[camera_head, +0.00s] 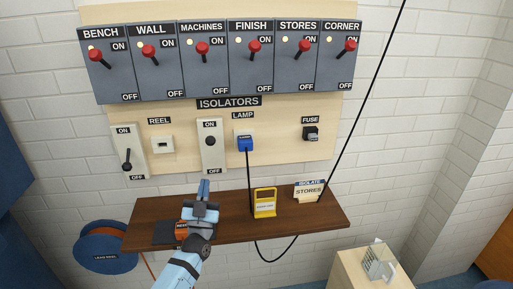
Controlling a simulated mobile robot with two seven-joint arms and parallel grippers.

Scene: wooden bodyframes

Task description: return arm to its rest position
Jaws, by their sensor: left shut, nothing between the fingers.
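My left arm (182,268) reaches up from the bottom of the head view. My left gripper (203,190) is shut with nothing in it. Its fingers point up, in front of the shelf's back edge and below the middle isolator switch (210,155); I cannot tell whether they touch anything. The arm hides part of the wooden shelf (320,222). My right gripper is not in view.
The board (185,110) holds several red-knobbed isolators, knobs up toward ON. Below are a left lever (127,160) down at OFF, a blue plug (245,144) and a fuse (310,133). The shelf carries a yellow meter (265,203) and a STORES card (309,192). A cable reel (105,246) is lower left.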

